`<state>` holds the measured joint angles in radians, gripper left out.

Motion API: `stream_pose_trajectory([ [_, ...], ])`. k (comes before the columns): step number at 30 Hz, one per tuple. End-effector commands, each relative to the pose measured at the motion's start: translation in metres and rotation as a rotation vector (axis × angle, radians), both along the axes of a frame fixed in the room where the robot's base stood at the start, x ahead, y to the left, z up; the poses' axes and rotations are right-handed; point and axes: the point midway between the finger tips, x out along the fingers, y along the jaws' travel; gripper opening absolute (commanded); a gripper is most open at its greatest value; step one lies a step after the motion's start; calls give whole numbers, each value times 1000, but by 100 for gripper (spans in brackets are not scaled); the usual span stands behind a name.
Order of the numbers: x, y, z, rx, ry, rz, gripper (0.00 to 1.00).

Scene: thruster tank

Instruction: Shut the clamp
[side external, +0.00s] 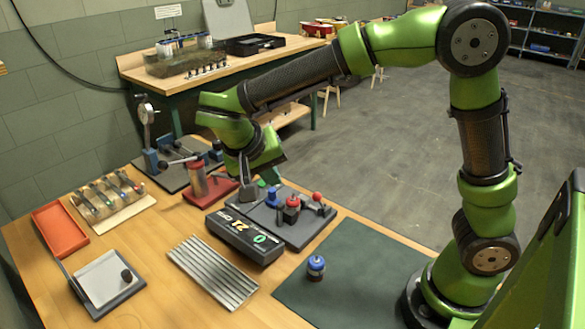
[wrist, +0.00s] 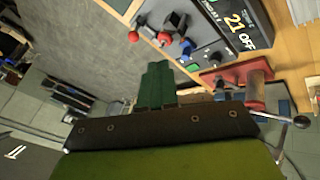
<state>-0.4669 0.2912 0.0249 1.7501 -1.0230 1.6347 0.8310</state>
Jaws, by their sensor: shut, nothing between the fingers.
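A grey plate (side external: 302,236) carries a red-knobbed lever (side external: 317,196), a red round part (side external: 291,202) and a blue part (side external: 272,197). I take the clamp to be on this plate, though its parts are too small to tell how far it is closed. In the wrist view the red knob (wrist: 133,36) shows near the top, beyond my fingertips and to their left. My gripper (wrist: 158,66) has its green fingers together and empty.
A box reading 21 and OFF (side external: 245,236) stands in front of the plate. A red-based stand (side external: 211,190) is close on the left of my gripper. The green mat (side external: 355,275) is mostly clear.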

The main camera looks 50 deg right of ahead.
Motion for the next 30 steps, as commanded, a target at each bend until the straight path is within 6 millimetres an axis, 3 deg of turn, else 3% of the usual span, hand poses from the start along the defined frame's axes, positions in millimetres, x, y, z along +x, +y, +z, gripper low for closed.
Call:
stream_pose_trajectory([
  [8, 1, -15, -22, -2, 4, -1, 0],
  [19, 4, -56, -89, 0, 7, -1, 0],
  [24, -10, -76, -90, 1, 1, -2, 0],
  [30, -17, -85, -93, 1, 1, 0, 0],
])
